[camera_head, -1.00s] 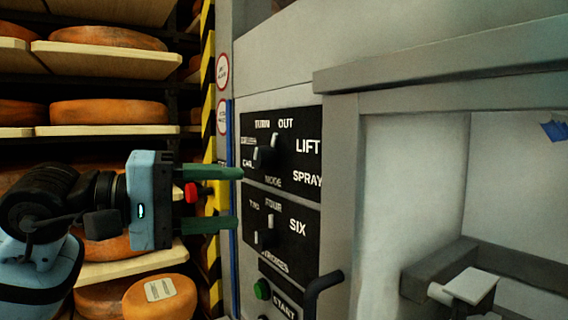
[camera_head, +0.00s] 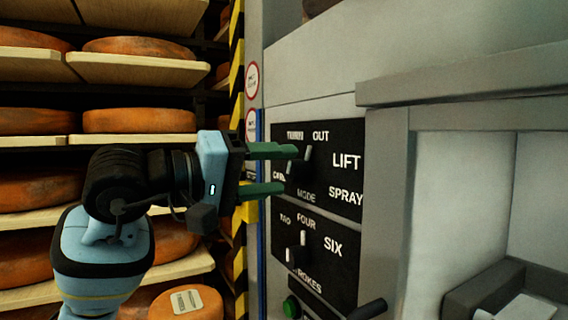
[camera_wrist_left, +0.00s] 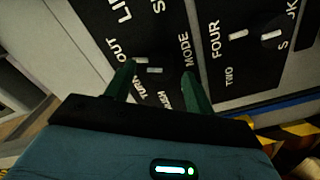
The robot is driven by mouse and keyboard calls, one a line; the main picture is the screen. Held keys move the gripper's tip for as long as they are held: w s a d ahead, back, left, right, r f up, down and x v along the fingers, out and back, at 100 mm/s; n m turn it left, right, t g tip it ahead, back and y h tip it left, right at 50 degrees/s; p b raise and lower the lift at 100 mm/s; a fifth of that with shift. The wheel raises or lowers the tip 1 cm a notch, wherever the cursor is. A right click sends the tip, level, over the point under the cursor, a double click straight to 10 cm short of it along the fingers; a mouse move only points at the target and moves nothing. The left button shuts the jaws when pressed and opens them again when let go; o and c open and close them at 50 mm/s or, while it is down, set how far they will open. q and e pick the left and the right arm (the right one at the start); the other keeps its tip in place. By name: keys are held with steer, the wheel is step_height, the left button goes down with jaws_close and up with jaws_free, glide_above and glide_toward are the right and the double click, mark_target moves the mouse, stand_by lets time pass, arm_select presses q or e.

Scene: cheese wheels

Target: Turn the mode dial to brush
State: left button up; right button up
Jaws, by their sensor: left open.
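The mode dial (camera_head: 307,154) is a dark knob with pale marks on the upper black panel, with OUT, LIFT, SPRAY and MODE printed around it. In the left wrist view the dial (camera_wrist_left: 148,68) shows between the fingers. My left gripper (camera_head: 290,169) is open, its green fingers pointing at the panel, tips at or just in front of the dial. In the left wrist view its fingers (camera_wrist_left: 160,73) stand apart on either side of the knob; contact is unclear. My right gripper is not in view.
A strokes dial (camera_head: 303,240) sits on the panel just below, with a green start button (camera_head: 291,307) and a dark handle (camera_head: 368,310) under it. Shelves of orange cheese wheels (camera_head: 140,120) stand at the left. A grey machine frame (camera_head: 385,200) juts out right of the panel.

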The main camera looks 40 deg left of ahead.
arm_select(q)
steer(key=shift+x, duration=1.2)
steer(key=c, duration=1)
steer(key=shift+o, duration=0.2)
